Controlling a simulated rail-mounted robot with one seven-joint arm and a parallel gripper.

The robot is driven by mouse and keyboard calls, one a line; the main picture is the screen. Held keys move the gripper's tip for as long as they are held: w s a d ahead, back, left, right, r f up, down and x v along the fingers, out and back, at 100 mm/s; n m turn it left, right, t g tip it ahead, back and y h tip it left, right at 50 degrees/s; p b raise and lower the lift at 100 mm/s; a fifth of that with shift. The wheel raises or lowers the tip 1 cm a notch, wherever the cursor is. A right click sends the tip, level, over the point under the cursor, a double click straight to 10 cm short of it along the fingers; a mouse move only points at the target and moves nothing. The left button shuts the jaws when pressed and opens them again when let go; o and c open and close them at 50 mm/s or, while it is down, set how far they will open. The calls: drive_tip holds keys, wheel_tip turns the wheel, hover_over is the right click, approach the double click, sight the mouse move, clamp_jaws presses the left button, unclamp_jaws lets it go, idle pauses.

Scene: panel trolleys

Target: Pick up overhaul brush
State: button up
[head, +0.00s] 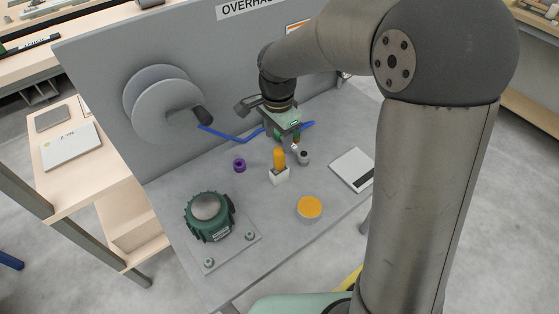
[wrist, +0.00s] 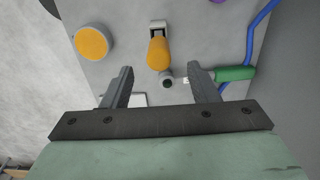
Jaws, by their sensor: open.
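An orange-handled tool (head: 279,157) stands upright in a small white block (head: 279,176) on the grey trolley top. It looks like the overhaul brush, but no bristles show. In the wrist view the orange handle (wrist: 158,54) points toward me, just beyond the fingertips and between their lines. My gripper (head: 293,142) is open and empty, above the trolley just behind and right of the handle. In the wrist view my gripper (wrist: 160,72) has its two fingers wide apart, with nothing between them.
A small grey cylinder (head: 304,158) stands close right of the white block. An orange-topped round tin (head: 310,207), a purple ring (head: 239,165) and a green-rimmed housing (head: 209,216) are nearby. A green-handled tool (wrist: 235,73) lies by the right finger. A grey panel (head: 220,60) with a reel rises behind.

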sight(279, 149)
drive_tip(key=shift+d+f+p, duration=0.15)
drive_tip(key=shift+f+p, duration=0.55)
drive_tip(key=shift+f, duration=2.9)
drive_tip(key=c, duration=1.1)
